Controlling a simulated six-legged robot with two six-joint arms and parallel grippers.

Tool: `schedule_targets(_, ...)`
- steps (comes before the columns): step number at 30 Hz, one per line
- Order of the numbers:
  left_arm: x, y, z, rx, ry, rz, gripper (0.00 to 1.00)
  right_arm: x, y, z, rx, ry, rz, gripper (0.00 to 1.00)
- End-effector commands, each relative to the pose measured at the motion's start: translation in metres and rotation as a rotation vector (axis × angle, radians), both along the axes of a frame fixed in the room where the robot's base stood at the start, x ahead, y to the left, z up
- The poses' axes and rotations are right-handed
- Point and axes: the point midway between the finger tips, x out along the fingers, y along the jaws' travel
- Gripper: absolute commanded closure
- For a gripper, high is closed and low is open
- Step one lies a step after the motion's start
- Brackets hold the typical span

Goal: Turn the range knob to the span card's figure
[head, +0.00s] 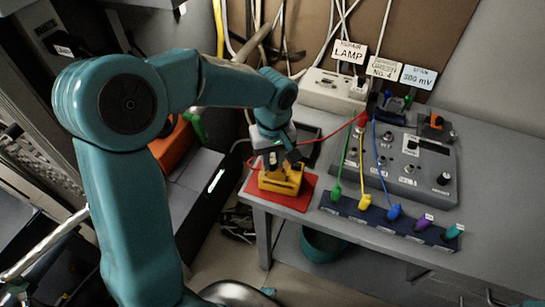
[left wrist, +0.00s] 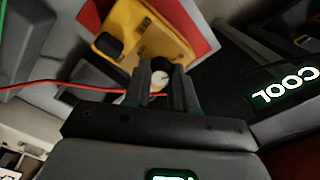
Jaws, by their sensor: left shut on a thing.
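My left gripper (head: 277,158) points down at the yellow meter (head: 283,180), which sits on a red mat (head: 303,197) at the near left corner of the bench. In the left wrist view the fingers (left wrist: 162,78) are shut on a pale round knob (left wrist: 160,79) beside the yellow meter (left wrist: 147,38). A dark pointer mark shows on the knob, but its setting is too small to read. The span card (head: 418,77) at the back of the bench reads 300 mV. My right gripper is not in view.
A grey control panel (head: 425,180) stands on the bench. In front is a dark strip (head: 345,207) with coloured plugs and leads. Cards reading LAMP (head: 349,52) and GREEN No. 4 (head: 383,68) stand behind. A black unit (left wrist: 280,90) shows COOL. A red lead runs near the meter.

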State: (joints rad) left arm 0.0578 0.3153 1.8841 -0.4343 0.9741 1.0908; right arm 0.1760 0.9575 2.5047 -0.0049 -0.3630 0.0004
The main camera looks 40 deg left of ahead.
Motion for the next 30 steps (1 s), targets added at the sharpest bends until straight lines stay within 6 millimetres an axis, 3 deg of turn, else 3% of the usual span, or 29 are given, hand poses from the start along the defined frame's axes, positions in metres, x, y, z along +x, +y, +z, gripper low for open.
schedule_targets(30,-0.001,0.0,0.001,-0.001,0.001,-0.955,1.0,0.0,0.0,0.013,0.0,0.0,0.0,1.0)
